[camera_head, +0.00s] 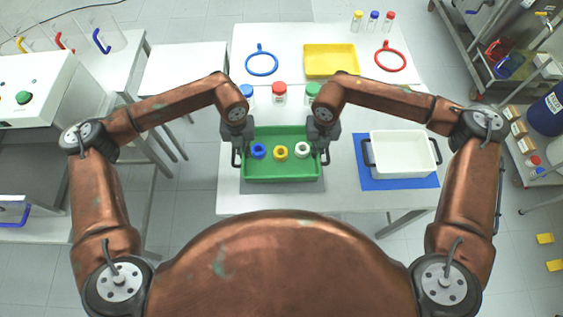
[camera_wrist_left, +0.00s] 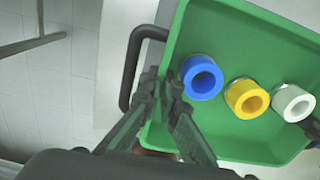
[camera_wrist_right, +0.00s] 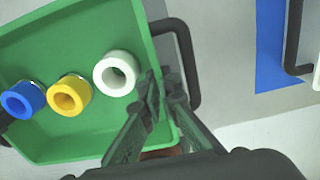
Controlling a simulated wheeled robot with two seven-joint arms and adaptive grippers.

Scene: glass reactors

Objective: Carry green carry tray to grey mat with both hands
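The green carry tray (camera_head: 285,177) is at the near edge of the table, over the grey mat (camera_head: 258,187), whose near strip shows. I cannot tell whether the tray touches the mat. A blue ring (camera_head: 258,151), a yellow ring (camera_head: 280,153) and a white ring (camera_head: 302,150) stand in the tray. My left gripper (camera_wrist_left: 162,82) has its fingertips close together at the tray's left side, by the dark handle (camera_wrist_left: 128,70). My right gripper (camera_wrist_right: 161,80) is likewise closed at the right side, by the other handle (camera_wrist_right: 194,70). The exact grip points are partly hidden.
A white tray (camera_head: 403,153) stands on a blue mat (camera_head: 400,184) to the right. Blue, red (camera_head: 279,94) and green-capped bottles stand just behind the green tray. Further back are a yellow tray (camera_head: 330,60), a blue hoop (camera_head: 262,64) and a red hoop (camera_head: 391,56).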

